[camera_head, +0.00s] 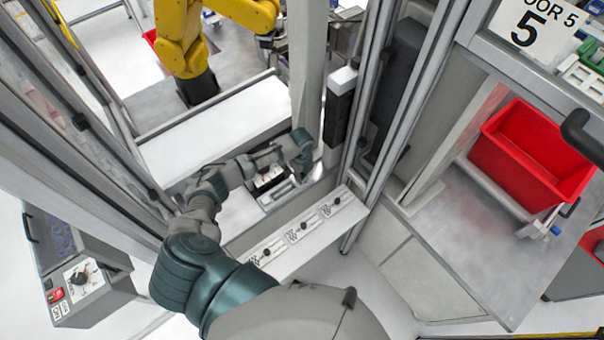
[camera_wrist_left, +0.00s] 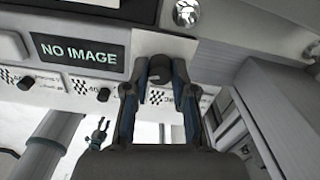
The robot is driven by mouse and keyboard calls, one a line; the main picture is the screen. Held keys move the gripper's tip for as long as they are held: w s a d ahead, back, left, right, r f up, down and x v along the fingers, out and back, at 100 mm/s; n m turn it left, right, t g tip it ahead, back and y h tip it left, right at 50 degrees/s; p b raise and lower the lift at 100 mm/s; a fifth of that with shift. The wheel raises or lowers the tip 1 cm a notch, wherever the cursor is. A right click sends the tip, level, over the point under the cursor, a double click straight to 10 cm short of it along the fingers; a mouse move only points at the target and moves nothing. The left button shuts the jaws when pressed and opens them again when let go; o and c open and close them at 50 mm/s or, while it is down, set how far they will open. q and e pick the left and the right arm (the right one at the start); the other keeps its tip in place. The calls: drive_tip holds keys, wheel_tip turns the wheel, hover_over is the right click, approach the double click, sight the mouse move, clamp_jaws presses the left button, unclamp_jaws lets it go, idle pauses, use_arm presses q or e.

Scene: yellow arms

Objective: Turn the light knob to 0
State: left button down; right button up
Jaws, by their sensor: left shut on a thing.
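My left gripper (camera_wrist_left: 160,78) has its two fingers on either side of a dark round knob (camera_wrist_left: 160,66) in the left wrist view, and it is shut on it. The knob sits on a pale panel (camera_wrist_left: 128,98) with printed scales and checkered marks. The knob's pointer and reading are hidden. Two more dark knobs, a middle one (camera_wrist_left: 103,95) and a left one (camera_wrist_left: 25,83), are on the same panel. In the head view my left arm reaches up to the middle, and its fingertips are not clear. I cannot read which knob is the light one. My right gripper is not in view.
A "NO IMAGE" screen (camera_wrist_left: 80,54) is beside the knob in the left wrist view. In the head view, a white strip (camera_head: 285,262) with three knobs lies right of my arm. A metal post (camera_head: 310,70) stands behind. A red bin (camera_head: 530,155) is at right.

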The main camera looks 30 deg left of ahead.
use_arm(q)
drive_tip(key=shift+w+a+r+m, duration=0.15)
drive_tip(key=shift+a+m, duration=0.1)
drive_tip(key=shift+m, duration=0.65)
drive_tip(key=shift+w, duration=0.1)
drive_tip(key=c, duration=1.1)
unclamp_jaws()
drive_tip(key=shift+o, duration=0.8)
drive_tip(key=shift+a, duration=0.1)
wheel_tip(320, 180, up, 12)
drive_tip(key=shift+f, duration=0.2)
drive_tip(key=shift+a, duration=0.15)
